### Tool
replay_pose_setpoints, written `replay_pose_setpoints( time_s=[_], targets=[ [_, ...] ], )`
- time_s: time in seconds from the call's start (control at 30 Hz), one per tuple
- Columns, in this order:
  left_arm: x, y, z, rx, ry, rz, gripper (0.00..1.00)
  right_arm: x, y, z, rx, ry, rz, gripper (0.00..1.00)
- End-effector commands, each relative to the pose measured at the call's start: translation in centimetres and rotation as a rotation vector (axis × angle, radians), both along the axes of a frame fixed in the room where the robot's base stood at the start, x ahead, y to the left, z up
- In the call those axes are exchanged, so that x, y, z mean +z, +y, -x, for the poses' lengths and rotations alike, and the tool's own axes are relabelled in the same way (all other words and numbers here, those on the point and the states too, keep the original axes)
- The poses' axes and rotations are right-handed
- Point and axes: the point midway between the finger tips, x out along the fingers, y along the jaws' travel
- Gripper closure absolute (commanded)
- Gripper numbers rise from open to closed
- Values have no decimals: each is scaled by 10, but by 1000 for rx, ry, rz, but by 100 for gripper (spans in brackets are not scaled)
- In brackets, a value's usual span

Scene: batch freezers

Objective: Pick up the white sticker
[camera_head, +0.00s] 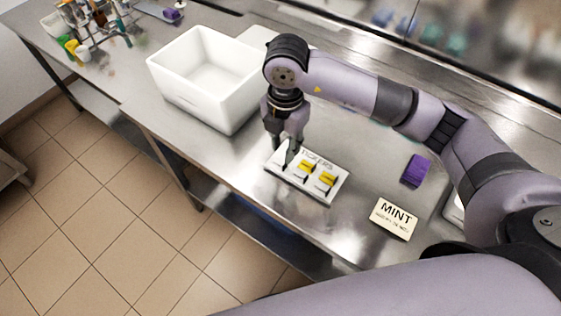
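My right gripper (284,152) points down at the left end of a white board (337,189) on the steel counter. The board has dark lettering along its back edge and two yellow-and-black pieces (305,168) (326,178) on its middle and right. The gripper's fingertips are at or just above the board's left part. They cover that spot, so I cannot make out a white sticker there or tell whether anything is between the fingers. My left gripper is not in view.
A white bin (208,75) stands behind and left of the board. A cream MINT card (393,218) and a purple block (415,170) lie to the right. A rack with bottles (88,25) is at the far left. The counter's front edge is close to the board.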

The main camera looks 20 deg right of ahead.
Motion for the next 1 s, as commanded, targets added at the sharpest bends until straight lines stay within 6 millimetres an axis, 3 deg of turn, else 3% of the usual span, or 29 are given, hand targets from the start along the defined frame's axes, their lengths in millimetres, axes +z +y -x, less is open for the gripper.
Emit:
replay_pose_setpoints(
  time_s=[0.37, 0.6, 0.9, 1.0],
  targets=[
    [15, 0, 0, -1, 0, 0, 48, -35, 0, 1, 0, 3, 0, 73],
    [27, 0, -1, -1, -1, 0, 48, -70, 0, 0, 1, 3, -2, 73],
    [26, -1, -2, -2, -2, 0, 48, -76, 0, -1, 2, -1, -2, 73],
    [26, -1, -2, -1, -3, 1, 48, -76, 0, -1, 2, -1, -2, 80]
  ],
)
